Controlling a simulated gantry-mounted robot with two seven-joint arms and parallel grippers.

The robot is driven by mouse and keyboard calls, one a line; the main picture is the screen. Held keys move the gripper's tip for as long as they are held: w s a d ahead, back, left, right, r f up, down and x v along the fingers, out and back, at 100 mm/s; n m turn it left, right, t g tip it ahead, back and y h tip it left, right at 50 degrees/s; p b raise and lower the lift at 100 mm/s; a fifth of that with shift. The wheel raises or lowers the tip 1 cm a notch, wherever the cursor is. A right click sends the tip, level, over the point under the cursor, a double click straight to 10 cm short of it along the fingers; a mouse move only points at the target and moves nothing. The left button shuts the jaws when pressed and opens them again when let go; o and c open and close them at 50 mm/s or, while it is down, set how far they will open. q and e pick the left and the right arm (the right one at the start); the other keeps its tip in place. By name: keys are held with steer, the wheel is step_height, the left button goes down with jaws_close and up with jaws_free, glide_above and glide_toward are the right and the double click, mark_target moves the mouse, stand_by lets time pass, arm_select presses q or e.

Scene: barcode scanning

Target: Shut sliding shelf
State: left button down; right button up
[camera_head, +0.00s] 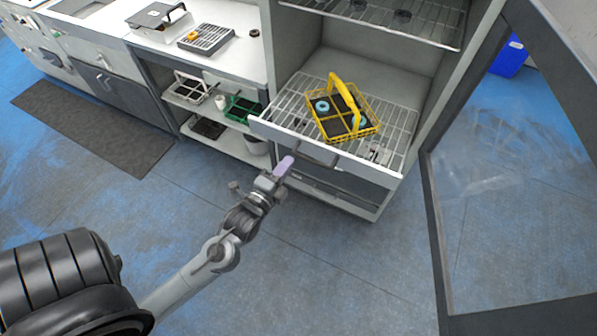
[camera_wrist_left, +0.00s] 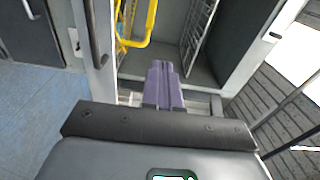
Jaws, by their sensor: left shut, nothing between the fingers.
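The sliding shelf (camera_head: 292,105) is a wire rack with a pale front panel (camera_head: 335,158), pulled out of the open cabinet. A dark bar handle (camera_head: 315,157) runs along its front. A yellow wire basket (camera_head: 341,112) with dark inserts and blue rings stands on the shelf. My left gripper (camera_head: 285,165) has purple fingers, shut and empty, close to the left end of the handle; I cannot tell whether it touches. In the left wrist view the fingers (camera_wrist_left: 163,84) point toward the shelf front, with the yellow basket (camera_wrist_left: 138,30) beyond. My right gripper is out of view.
The cabinet's glass door (camera_head: 515,190) hangs open on the right. An upper wire shelf (camera_head: 400,18) is above. A counter (camera_head: 215,60) with racks stands left of the cabinet, with lower shelves holding a green basket (camera_head: 242,108). The blue floor (camera_head: 330,260) in front is clear.

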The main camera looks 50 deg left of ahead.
arm_select(q)
step_height(320, 180, down, 14)
steer(key=a+y+b, duration=0.1)
steer(key=a+b, duration=0.2)
steer(key=b, duration=1.2)
glide_toward(306, 148)
steer(key=shift+n, duration=0.3)
steer(key=x, duration=0.6)
steer(key=shift+w+a+f, duration=0.15)
steer(key=shift+w+a, duration=0.05)
steer(key=shift+w, duration=0.2)
